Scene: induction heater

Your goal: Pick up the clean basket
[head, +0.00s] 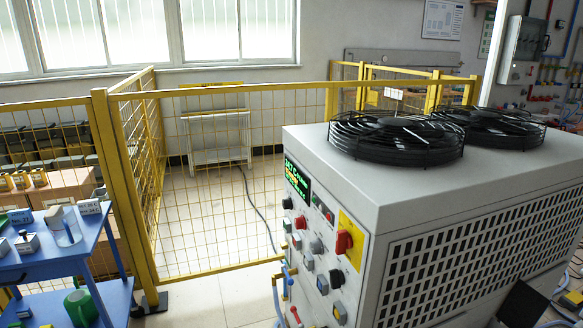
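I cannot make out a basket that I can call the clean basket in the head view. Neither of my grippers shows, so I cannot see what they hold. A blue cart (60,263) stands at the left edge.
A large grey machine (400,185) with two black fans (397,135) and a knobbed panel fills the right. A yellow mesh fence (128,190) crosses the middle; a white rack (218,138) stands behind it. Some tiled floor (200,300) is clear between cart and machine.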

